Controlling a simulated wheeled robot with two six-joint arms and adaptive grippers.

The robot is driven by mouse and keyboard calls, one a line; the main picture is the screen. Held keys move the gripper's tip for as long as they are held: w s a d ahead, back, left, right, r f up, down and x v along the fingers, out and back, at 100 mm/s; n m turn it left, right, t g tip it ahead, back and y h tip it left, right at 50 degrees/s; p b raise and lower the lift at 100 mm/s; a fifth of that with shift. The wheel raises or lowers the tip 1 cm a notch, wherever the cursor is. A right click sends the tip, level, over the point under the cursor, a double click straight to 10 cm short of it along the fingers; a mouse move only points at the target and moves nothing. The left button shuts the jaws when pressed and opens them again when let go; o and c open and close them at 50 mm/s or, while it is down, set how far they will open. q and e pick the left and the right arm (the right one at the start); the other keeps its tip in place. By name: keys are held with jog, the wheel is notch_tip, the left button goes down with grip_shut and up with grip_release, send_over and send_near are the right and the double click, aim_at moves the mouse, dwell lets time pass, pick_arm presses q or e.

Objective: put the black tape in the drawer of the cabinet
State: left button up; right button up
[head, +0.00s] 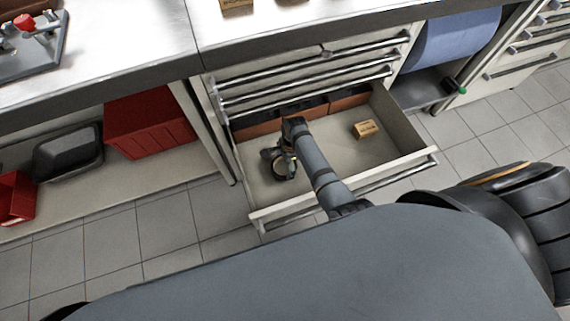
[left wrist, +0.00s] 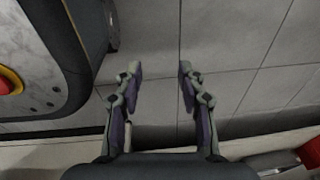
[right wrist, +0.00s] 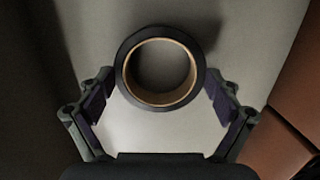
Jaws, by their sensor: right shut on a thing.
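The black tape (right wrist: 120,68) is a roll with a tan cardboard core, between the fingertips of my right gripper (right wrist: 160,95) in the right wrist view. The gripper is shut on it. In the head view my right gripper (head: 281,160) is over the left part of the open drawer (head: 345,184), with the tape (head: 291,172) at its tips. I cannot tell whether the tape touches the drawer floor. The drawer is the lowest open one of the cabinet (head: 222,132). My left gripper (left wrist: 157,68) is open and empty above the tiled floor in the left wrist view.
A small tan box (head: 366,129) lies in the drawer's right part, and brown boxes (head: 349,97) line its back. Closed drawers with bar handles (head: 310,87) are above. A red bin (head: 148,122) and a black tray (head: 68,151) stand on the left shelf.

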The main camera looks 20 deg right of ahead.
pick_arm(q)
jog(key=shift+w, duration=0.1)
pick_arm(e)
jog(key=shift+f, duration=0.15)
jog(key=shift+f, duration=0.1)
jog(key=o, duration=0.9)
jog(key=shift+f, duration=0.1)
pick_arm(q)
jog(key=shift+w, duration=0.1)
jog(key=s+r+p, duration=0.1)
jog(key=s+p, duration=0.3)
jog(key=s, duration=0.2)
jog(key=shift+s, duration=0.3)
pick_arm(e)
notch_tip(320, 180, up, 12)
jog(key=d, duration=0.1)
jog(key=shift+d, duration=0.4)
jog(key=shift+w, duration=0.1)
